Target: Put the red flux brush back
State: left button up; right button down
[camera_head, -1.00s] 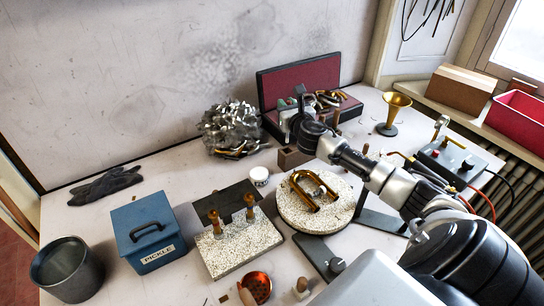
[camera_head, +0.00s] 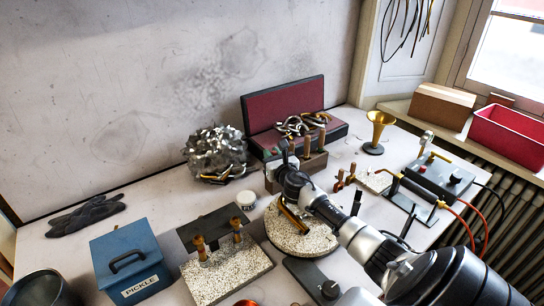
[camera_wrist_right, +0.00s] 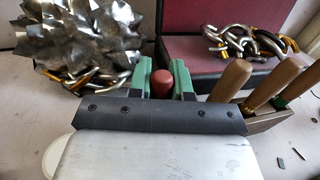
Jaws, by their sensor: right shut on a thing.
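My right gripper (camera_wrist_right: 164,83) has green fingers shut on a red rounded handle, the red flux brush (camera_wrist_right: 161,80). Only the handle's red end shows between the fingers; the rest of the brush is hidden. In the head view my right gripper (camera_head: 285,153) is at the left end of a wooden tool rack (camera_head: 313,163), and the brush cannot be made out there. The rack (camera_wrist_right: 272,124) holds several wooden-handled tools, just right of the gripper in the wrist view. Whether the brush touches the rack is hidden. My left gripper is not in view.
A crumpled silvery metal pile (camera_head: 215,150) stands left of the rack. An open red-lined case (camera_head: 283,105) is behind it. A speckled round plate (camera_head: 302,238) lies under my right arm.

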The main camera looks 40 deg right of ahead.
jog(key=shift+f, duration=0.2)
jog(key=c, duration=1.1)
grip_release()
jog(key=shift+r, duration=0.1)
jog(key=shift+o, duration=0.2)
jog(key=shift+r, duration=0.2)
jog(key=shift+s+a+f, duration=0.1)
jog(key=shift+s+f, duration=0.05)
jog(key=shift+s, duration=0.2)
jog(key=v, duration=1.1)
jog(key=shift+s+a, duration=0.1)
jog(key=shift+s, duration=0.05)
